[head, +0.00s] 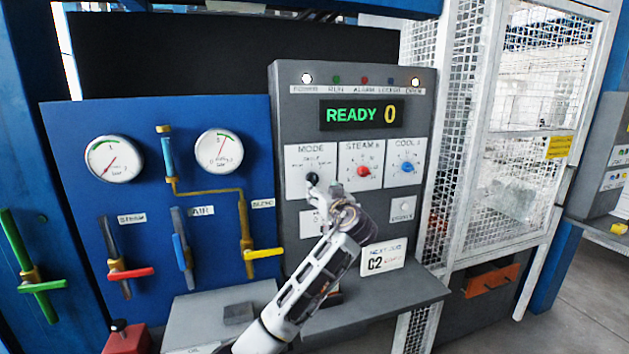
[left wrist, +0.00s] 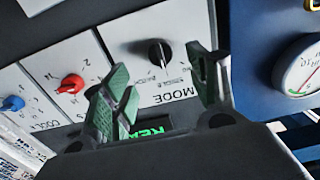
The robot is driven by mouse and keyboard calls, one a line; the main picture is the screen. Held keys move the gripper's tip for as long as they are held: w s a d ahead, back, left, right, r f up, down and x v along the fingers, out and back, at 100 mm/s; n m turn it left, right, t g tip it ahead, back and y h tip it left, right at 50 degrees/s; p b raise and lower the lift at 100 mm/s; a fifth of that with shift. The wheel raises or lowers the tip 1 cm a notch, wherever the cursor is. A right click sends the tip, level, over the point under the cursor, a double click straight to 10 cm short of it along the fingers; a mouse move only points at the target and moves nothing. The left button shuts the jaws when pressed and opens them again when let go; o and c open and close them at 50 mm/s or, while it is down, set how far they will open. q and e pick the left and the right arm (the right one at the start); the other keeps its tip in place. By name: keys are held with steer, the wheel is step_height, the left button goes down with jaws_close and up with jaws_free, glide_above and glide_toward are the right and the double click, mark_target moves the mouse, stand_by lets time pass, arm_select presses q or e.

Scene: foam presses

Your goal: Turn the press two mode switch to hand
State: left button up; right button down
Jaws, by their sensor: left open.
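The press panel (head: 290,110) has a white MODE plate with a black mode switch (head: 312,179) on it. In the left wrist view the panel is upside down, and the black switch (left wrist: 159,53) shows between my fingers in the picture. Its pointer direction and the small labels around it are too small to read surely. My left gripper (head: 327,190) is in front of the MODE plate, just below and right of the switch in the head view. Its green-padded fingers are apart in the left wrist view (left wrist: 163,72), with nothing held. My right gripper is not visible.
Right of MODE are a red steam knob (head: 363,171) and a blue cool knob (head: 407,167). The display (head: 355,114) reads READY 0. Left are gauges and coloured valve levers on a blue board (head: 75,125). A mesh guard (head: 465,130) stands right, and a grey shelf (head: 400,300) below.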

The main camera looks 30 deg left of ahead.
mark_target(315, 182)
arm_select(q)
steer(key=shift+p+x, duration=1.25)
steer(key=shift+x, duration=2.9)
steer(key=c, duration=1)
